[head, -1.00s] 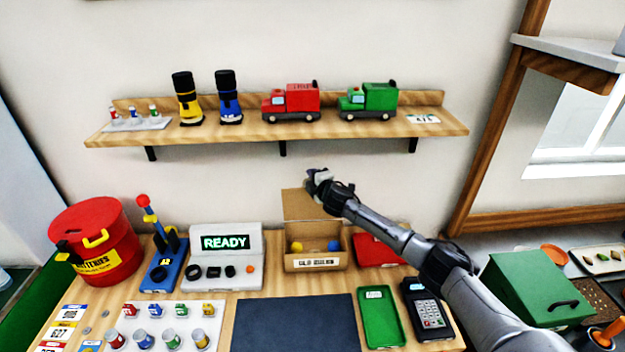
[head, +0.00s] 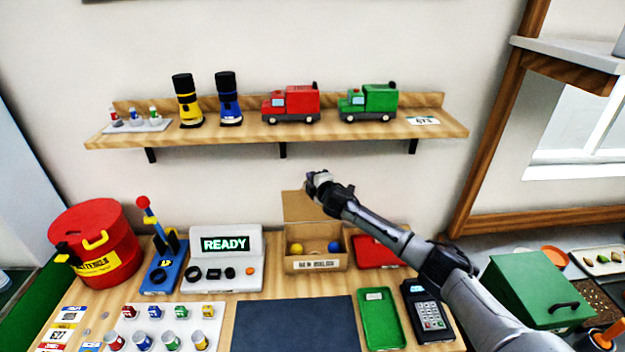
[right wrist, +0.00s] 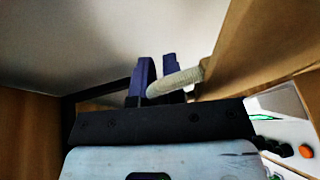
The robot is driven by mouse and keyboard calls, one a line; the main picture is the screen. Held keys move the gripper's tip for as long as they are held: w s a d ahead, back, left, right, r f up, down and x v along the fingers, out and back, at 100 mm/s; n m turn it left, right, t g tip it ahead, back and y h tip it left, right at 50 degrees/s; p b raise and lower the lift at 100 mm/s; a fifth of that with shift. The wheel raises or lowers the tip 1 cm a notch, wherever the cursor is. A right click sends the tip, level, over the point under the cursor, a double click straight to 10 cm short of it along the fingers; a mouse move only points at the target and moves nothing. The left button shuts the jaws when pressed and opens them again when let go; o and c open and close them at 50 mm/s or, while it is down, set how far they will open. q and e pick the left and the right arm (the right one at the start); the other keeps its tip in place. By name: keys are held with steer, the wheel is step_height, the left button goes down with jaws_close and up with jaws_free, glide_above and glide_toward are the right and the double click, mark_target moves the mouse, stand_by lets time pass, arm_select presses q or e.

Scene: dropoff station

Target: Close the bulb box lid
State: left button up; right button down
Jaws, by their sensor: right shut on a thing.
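The bulb box (head: 316,262) is a brown open-topped box on the table, with a yellow and a blue bulb inside. Its lid (head: 297,206) stands open, raised at the box's back edge in front of the wall. My right gripper (head: 314,179) is at the lid's upper right corner. In the right wrist view its dark blue fingers (right wrist: 155,78) are shut on a pale, ribbed cord-like tab (right wrist: 176,81) next to a brown panel (right wrist: 255,50), which looks like the lid. The fingers partly hide the tab. My left gripper is not in view.
A grey console (head: 226,258) reading READY stands left of the box. A red case (head: 378,252) lies to its right, under my right forearm. A wooden shelf (head: 265,130) with flashlights and toy trucks is above. A dark mat (head: 295,325) is in front.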

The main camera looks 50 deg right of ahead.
steer(key=s+a+f+n+t+h+b, duration=0.2)
steer(key=s+a+t+b, duration=0.2)
steer(key=b, duration=1.2)
steer(key=shift+s+a+f+n+t, duration=0.35)
steer(key=shift+s+a, duration=1.2)
steer(key=shift+a, duration=0.55)
steer(key=shift+r, duration=0.1)
steer(key=c, duration=1.5)
jaws_free()
